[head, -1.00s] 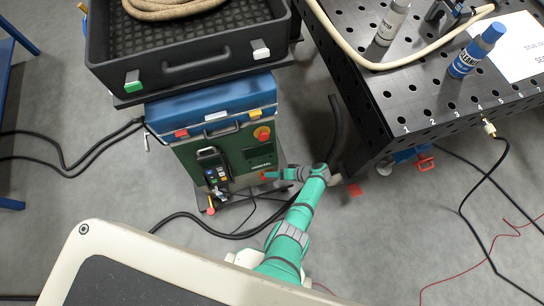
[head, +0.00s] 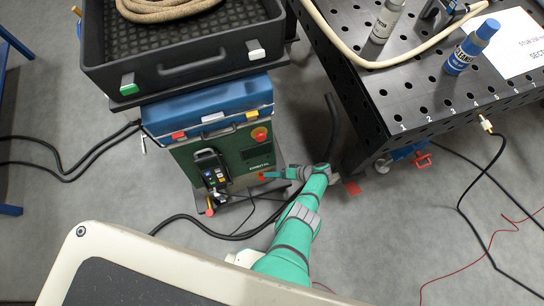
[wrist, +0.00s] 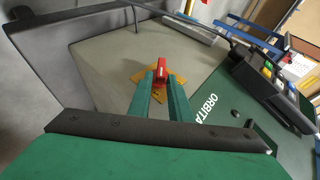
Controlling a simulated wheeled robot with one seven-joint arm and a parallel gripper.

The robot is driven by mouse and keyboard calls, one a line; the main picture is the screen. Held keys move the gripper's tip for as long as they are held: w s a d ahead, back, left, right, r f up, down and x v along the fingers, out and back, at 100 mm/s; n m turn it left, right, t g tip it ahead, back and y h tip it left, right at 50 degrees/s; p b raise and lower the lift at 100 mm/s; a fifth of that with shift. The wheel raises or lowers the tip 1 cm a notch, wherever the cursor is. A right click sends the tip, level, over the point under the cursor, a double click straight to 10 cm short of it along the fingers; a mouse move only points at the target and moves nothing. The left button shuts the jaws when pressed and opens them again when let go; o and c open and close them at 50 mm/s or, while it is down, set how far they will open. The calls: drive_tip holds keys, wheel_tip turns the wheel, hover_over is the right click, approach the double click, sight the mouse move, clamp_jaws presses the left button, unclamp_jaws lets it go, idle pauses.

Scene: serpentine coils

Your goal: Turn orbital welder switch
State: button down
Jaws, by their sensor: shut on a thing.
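The orbital welder (head: 228,155) is a green cabinet with a blue top, standing under a black tray in the head view. Its red switch (wrist: 161,72) sits on an orange-yellow plate in the wrist view. In the head view, a small red spot at the switch (head: 262,177) shows low on the welder's front, right at my fingertips. My gripper (wrist: 162,82) has its two green fingers either side of the red switch and is shut on it. The gripper (head: 268,176) reaches the welder from the right in the head view. The fingers partly cover the switch and plate.
A red-and-yellow round button (head: 260,134) is higher on the welder's front. A handheld pendant (head: 211,171) hangs at its left. A black perforated table (head: 420,85) stands to the right, close to my arm. Black cables (head: 190,217) lie on the grey floor.

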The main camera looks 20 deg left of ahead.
drive_tip(key=shift+s+a+f, duration=0.15)
drive_tip(key=shift+s+f, duration=0.05)
drive_tip(key=shift+s, duration=0.15)
drive_tip(key=c, duration=1.8)
unclamp_jaws()
drive_tip(key=shift+w, duration=0.15)
drive_tip(key=shift+r, duration=0.1)
drive_tip(key=v, duration=1)
drive_tip(key=shift+d+r, duration=0.2)
drive_tip(key=shift+d, duration=0.15)
